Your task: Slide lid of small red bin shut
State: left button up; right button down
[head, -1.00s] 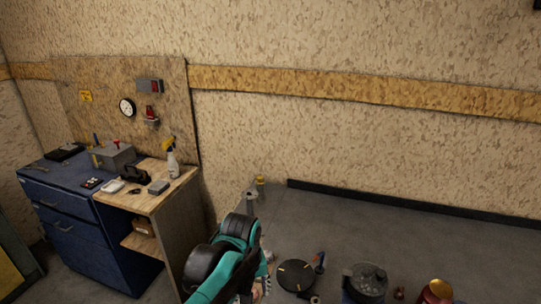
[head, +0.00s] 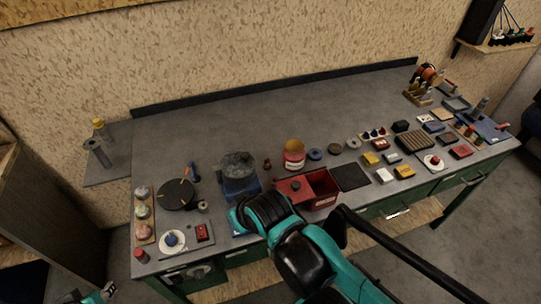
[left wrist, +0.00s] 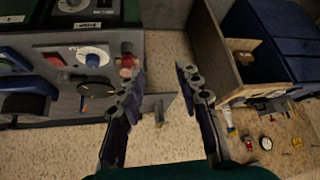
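The small red bin (head: 325,184) stands on the workbench in the head view, left of a black mat. Its right part is open, showing a dark inside. A red lid (head: 293,188) with a dark knob covers the left part. One of my teal and black arms crosses in front of the bin's lower left side; its gripper cannot be made out. In the left wrist view my left gripper (left wrist: 161,76) is open and empty, its fingers wide apart near the bench's end. The bin is not recognizable in that view.
The black mat (head: 350,177) and several small blocks lie to the right. The back of the workbench (head: 270,120) is clear.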

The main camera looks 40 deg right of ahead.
aim_at(298, 188)
jog(key=i+l+z, duration=0.1)
jog(key=z, duration=1.5)
jog(key=l+z, duration=0.15)
jog(key=l, duration=0.2)
jog(key=i, duration=0.05)
